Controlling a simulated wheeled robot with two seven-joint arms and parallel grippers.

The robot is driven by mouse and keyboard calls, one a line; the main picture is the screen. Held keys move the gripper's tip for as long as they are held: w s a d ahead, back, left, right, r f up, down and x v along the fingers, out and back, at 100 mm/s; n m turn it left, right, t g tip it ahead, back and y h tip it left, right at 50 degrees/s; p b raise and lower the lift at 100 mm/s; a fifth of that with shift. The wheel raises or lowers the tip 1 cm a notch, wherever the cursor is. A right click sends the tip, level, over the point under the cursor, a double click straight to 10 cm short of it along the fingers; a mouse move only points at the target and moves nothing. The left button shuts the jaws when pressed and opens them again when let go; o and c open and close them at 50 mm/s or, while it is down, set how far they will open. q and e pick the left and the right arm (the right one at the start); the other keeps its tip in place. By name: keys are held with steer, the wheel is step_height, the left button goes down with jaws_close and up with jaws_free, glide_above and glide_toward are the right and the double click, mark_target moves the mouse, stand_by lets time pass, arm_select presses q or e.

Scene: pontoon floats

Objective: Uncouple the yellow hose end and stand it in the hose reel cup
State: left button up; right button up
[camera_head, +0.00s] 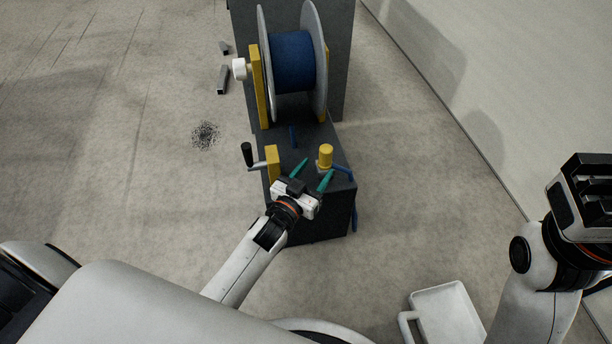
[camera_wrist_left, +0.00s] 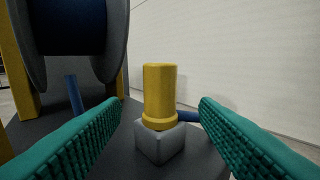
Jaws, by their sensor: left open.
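The yellow hose end (camera_head: 325,155) stands upright on a small grey block on the dark bench. In the left wrist view the yellow hose end (camera_wrist_left: 159,92) is central, with a flared collar seated on the grey block (camera_wrist_left: 160,143). A blue hose piece (camera_wrist_left: 187,116) shows beside it. My left gripper (camera_head: 314,172) is open, its green fingers pointing at the hose end from the near side, with the hose end ahead between them and not held. My right gripper (camera_head: 585,190) is at the right edge; its jaws are unclear. I cannot tell which part is the reel cup.
The blue hose reel (camera_head: 293,62) with grey flanges stands behind, between yellow posts (camera_head: 258,88). A white round part (camera_head: 239,68) juts from the left post. A black-handled crank (camera_head: 248,154) is on the bench's left. A white tray (camera_head: 450,315) lies on the floor, front right.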

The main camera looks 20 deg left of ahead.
arm_select(q)
steer(key=shift+s+a+p, duration=0.2)
steer(key=shift+s+p, duration=0.1)
steer(key=shift+s, duration=0.8)
steer(key=shift+s+a+p, duration=0.15)
steer(key=shift+s+p, duration=0.1)
steer(key=shift+s, duration=0.8)
